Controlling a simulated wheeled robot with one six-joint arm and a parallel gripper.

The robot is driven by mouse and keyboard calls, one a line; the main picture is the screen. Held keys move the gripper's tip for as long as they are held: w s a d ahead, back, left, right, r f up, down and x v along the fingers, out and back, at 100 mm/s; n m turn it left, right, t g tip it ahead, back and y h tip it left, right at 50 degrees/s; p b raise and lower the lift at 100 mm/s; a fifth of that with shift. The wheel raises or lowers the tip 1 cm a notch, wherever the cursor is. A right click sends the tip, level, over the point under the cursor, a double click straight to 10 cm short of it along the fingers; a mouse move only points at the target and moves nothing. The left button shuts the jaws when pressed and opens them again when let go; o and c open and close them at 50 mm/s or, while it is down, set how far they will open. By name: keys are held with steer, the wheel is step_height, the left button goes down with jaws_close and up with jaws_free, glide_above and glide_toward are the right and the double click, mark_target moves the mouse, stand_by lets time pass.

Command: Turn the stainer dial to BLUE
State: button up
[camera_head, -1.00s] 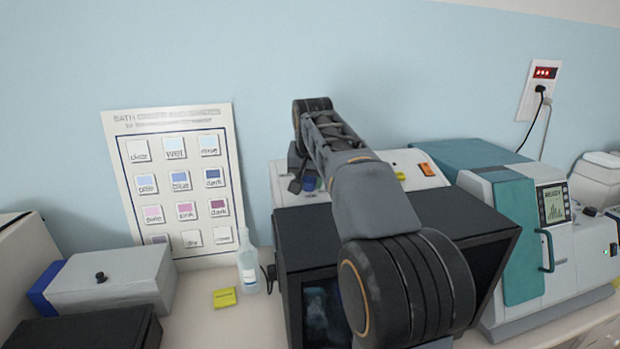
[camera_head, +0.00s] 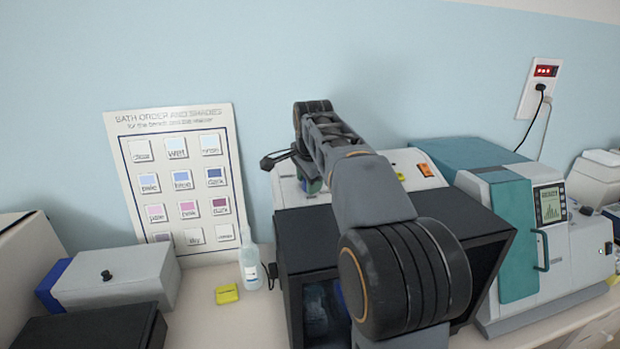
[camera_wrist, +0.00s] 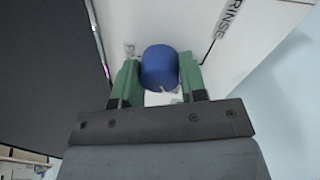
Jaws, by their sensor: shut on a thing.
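The stainer's dial is a blue round knob (camera_wrist: 159,68) on a white panel (camera_wrist: 205,20) in the wrist view. My gripper (camera_wrist: 159,78) is shut on it, with one green finger against each side. A small light notch shows at the knob's near rim. The word RINSE is printed on the panel to the right of the knob; other labels are hidden or too small to read. In the head view the stainer's white top (camera_head: 287,190) shows behind the black box, and my arm hides the knob.
A black box with an open front (camera_head: 300,242) stands before the stainer panel. A teal and white machine (camera_head: 518,235) stands to the right. A bath order chart (camera_head: 128,180) leans on the wall.

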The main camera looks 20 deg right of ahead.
steer(key=m, duration=0.5)
steer(key=shift+m, duration=0.3)
steer(key=m, duration=0.5)
steer(key=shift+d+m+y, duration=0.1)
steer(key=shift+m+y, duration=0.2)
steer(key=shift+m, duration=0.3)
steer(key=o, duration=0.9)
steer(key=shift+o, duration=0.2)
steer(key=v, duration=1.3)
steer(key=shift+r, duration=0.4)
steer(key=shift+s, duration=0.1)
